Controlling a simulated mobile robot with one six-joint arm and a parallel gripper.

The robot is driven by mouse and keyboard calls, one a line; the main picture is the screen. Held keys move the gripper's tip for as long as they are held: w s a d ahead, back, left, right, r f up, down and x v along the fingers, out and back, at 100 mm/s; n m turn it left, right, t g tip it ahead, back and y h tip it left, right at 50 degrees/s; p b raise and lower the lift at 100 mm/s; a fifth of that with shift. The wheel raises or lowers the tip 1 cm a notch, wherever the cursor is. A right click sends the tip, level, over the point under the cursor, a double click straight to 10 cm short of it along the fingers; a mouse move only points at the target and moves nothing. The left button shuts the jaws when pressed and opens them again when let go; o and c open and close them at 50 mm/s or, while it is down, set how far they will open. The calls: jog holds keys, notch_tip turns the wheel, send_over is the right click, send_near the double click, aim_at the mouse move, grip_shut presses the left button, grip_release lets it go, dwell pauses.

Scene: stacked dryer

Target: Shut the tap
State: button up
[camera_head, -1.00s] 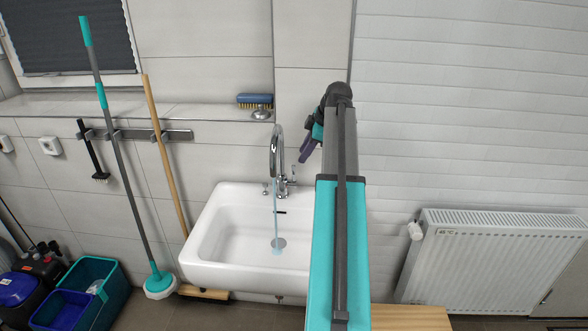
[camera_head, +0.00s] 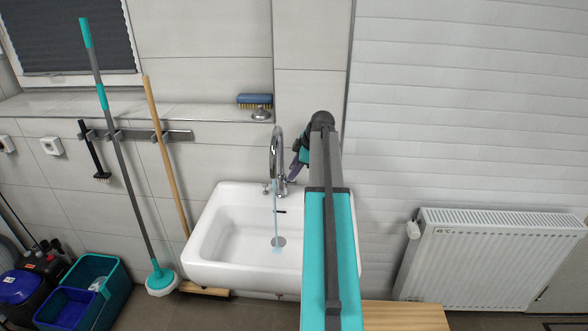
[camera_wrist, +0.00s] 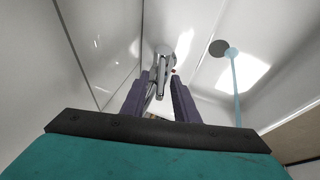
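The chrome tap (camera_head: 277,150) stands at the back of the white sink (camera_head: 210,225). A pale blue stream of water (camera_head: 276,215) runs from its spout to the drain; the stream also shows in the wrist view (camera_wrist: 236,88). My gripper (camera_head: 294,172) is just right of the tap, close to its handle, which it partly hides in the head view. In the wrist view my gripper's purple fingers (camera_wrist: 160,92) are apart, with the chrome tap lever (camera_wrist: 160,76) between them. I cannot tell whether either finger touches it.
A shelf ledge with a blue brush (camera_head: 255,99) is above the sink. A mop (camera_head: 125,165) and a wooden-handled broom (camera_head: 165,150) lean at the left. A radiator (camera_head: 490,258) and a wooden bench (camera_head: 405,316) are at the right.

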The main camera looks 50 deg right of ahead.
jog(key=shift+w+f, duration=0.1)
jog(key=shift+f, duration=0.1)
grip_shut()
jog(key=shift+r, duration=0.1)
dwell(1.3)
